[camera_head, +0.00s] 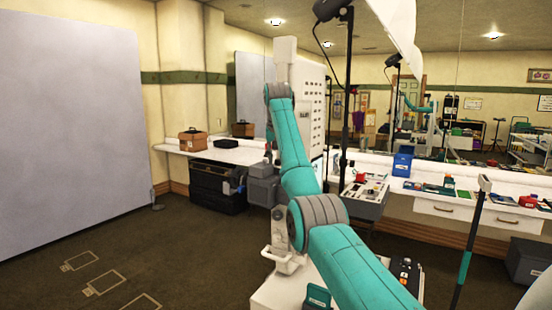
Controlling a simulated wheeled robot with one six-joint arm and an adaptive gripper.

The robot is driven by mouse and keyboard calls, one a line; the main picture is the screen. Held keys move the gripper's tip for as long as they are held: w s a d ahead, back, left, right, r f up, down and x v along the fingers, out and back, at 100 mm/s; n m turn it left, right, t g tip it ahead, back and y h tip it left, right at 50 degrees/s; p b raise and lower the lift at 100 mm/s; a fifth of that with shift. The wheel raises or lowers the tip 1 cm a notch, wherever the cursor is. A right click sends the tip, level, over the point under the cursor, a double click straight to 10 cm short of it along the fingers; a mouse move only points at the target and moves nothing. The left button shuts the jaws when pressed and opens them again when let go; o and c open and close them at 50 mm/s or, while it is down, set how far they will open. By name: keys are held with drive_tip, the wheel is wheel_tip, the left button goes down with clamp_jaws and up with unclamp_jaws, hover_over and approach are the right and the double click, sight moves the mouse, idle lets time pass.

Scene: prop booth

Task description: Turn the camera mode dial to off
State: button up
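I cannot make out the camera or its mode dial in the head view; any dial is too small or hidden. My teal arm (300,160) rises from the lower right and bends down at the far wrist. Grey parts at its far end, seemingly my gripper (241,187), show in front of the black case. The fingers are too small and dark to tell whether they are open or shut, and I see nothing clearly held.
A white counter (212,153) runs along the wall with a brown bag (193,140) on it. A black case (217,186) stands below. A grey cart (362,205) carries small items. A light stand (347,90) rises behind my arm.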

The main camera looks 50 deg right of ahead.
clamp_jaws()
drive_tip(key=shift+n+t+y, duration=0.5)
drive_tip(key=shift+n, duration=1.1)
unclamp_jaws()
drive_tip(key=shift+w, duration=0.1)
drive_tip(key=shift+m, duration=0.3)
